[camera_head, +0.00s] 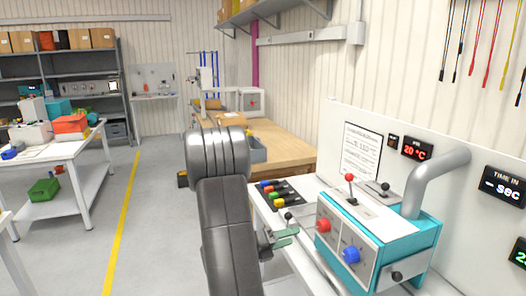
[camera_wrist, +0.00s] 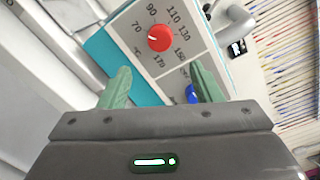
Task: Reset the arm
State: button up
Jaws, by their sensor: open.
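My gripper (camera_wrist: 161,86) shows in the wrist view with its two green fingers spread apart and nothing between them. In the head view my gripper (camera_head: 283,238) is just left of the teal and grey machine (camera_head: 408,250), partly hidden behind my dark arm. The machine's red knob (camera_wrist: 159,38) appears beyond the fingers in the wrist view, on a temperature scale. The blue knob (camera_wrist: 192,94) is partly hidden by the right finger. In the head view the red knob (camera_head: 323,225) and blue knob (camera_head: 351,255) are both on the machine's front panel.
A rack of coloured pieces (camera_head: 277,191) lies on the white bench behind my gripper. A red-topped lever (camera_head: 350,185) stands on the machine. A wooden table (camera_head: 275,150) stands further back. At left are a white table (camera_head: 60,155) and open grey floor (camera_head: 160,215) with a yellow line.

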aim_at(319, 228)
jog(key=x, duration=0.7)
jog(key=p+x, duration=0.1)
jog(key=x, duration=0.3)
jog(key=shift+f, duration=0.25)
jog(key=m+b, duration=0.2)
jog(key=m, duration=0.1)
jog(key=shift+a+b, duration=0.2)
jog(key=shift+b, duration=0.1)
jog(key=m+b, duration=0.6)
jog(key=shift+f+m, duration=0.1)
jog(key=shift+m, duration=0.2)
jog(key=m+b, duration=0.3)
jog(key=m, duration=0.1)
jog(key=shift+w+h, duration=0.1)
jog(key=shift+h, duration=0.2)
jog(key=m+b, duration=0.2)
jog(key=m, duration=0.2)
jog(key=shift+w, duration=0.1)
